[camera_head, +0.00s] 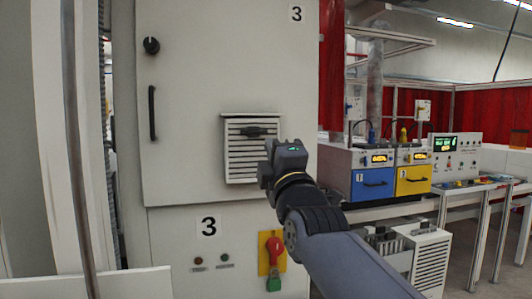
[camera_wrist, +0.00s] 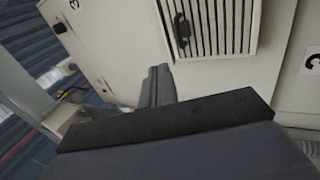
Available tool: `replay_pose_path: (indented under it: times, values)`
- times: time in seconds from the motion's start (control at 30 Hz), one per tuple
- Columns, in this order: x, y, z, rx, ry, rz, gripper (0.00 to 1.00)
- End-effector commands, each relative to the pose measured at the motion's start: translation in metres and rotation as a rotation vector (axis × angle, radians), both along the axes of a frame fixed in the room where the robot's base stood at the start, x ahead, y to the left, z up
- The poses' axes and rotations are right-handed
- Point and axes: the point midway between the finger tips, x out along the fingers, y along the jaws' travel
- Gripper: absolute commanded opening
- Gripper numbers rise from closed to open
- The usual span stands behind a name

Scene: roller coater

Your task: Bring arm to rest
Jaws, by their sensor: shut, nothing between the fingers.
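My arm reaches up from the lower right in the head view and ends at my gripper (camera_head: 267,163). The gripper is in front of a tall grey cabinet (camera_head: 190,100) marked 3, just below and right of a vent panel (camera_head: 250,165) with a dark handle. In the wrist view my gripper's fingers (camera_wrist: 158,82) are together with nothing between them. The wrist view is tilted, and the vent panel (camera_wrist: 228,22) shows at its top. I cannot tell whether the gripper touches the cabinet.
A red and yellow switch (camera_head: 272,255) is low on the cabinet. A pale post (camera_head: 65,140) stands at the left.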

Motion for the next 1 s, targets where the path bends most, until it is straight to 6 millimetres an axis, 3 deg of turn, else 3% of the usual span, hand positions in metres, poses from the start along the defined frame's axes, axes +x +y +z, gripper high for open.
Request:
replay_pose_path:
  times: [0.2, 0.43, 0.77, 1.0]
  values:
    - [-0.025, -0.007, -0.007, 0.002, 0.001, 0.001, 0.0]
    - [-0.031, -0.009, -0.007, -0.001, 0.002, 0.0, 0.0]
    - [-0.029, -0.008, -0.007, 0.0, 0.003, 0.0, 0.0]
    - [-0.006, -0.002, -0.001, -0.001, 0.006, 0.0, 0.0]
